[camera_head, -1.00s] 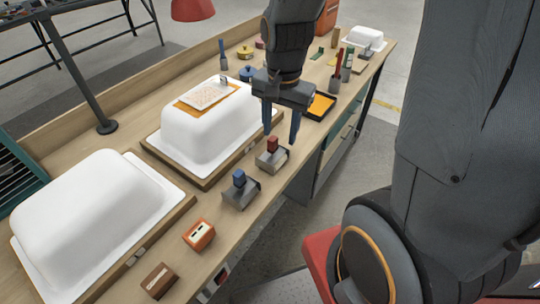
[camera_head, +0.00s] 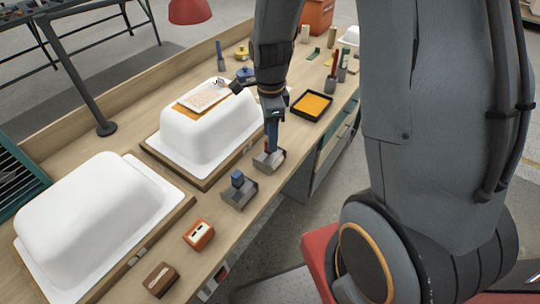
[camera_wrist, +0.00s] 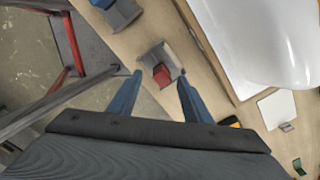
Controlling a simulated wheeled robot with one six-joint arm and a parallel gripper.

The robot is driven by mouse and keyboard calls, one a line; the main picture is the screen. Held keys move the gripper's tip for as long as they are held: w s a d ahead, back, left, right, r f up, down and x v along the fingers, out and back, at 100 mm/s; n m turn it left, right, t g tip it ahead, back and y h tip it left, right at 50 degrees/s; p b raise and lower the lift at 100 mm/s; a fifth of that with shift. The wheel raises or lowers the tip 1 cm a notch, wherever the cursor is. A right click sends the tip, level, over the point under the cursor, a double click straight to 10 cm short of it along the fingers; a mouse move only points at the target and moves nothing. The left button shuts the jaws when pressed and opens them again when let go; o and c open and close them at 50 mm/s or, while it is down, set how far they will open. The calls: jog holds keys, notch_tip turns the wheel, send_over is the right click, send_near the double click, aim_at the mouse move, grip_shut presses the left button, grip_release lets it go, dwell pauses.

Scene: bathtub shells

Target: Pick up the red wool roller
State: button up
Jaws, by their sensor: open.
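The red wool roller shows as a grey body (camera_head: 263,162) with a red block on top, near the front edge of the bench. In the wrist view its red block (camera_wrist: 162,76) lies between the two blue fingertips. My gripper (camera_head: 271,148) is open and points down over the roller; it also shows in the wrist view (camera_wrist: 159,78). Both fingers appear apart from the red block, one on each side. In the head view a finger hides part of the red block, and the height gap cannot be told.
A similar blue-topped roller (camera_head: 238,190) stands to the lower left. White tub shells (camera_head: 208,135) (camera_head: 85,215) on wooden boards stand behind. An orange box (camera_head: 198,234) and a brown block (camera_head: 160,280) lie at the front. A black tray (camera_head: 312,105) with orange contents lies beyond.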

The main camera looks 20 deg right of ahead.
jog(key=shift+w+f+p, duration=0.15)
jog(key=shift+f+p, duration=0.65)
jog(key=shift+f, duration=1.5)
jog(key=shift+c, duration=0.3)
grip_shut()
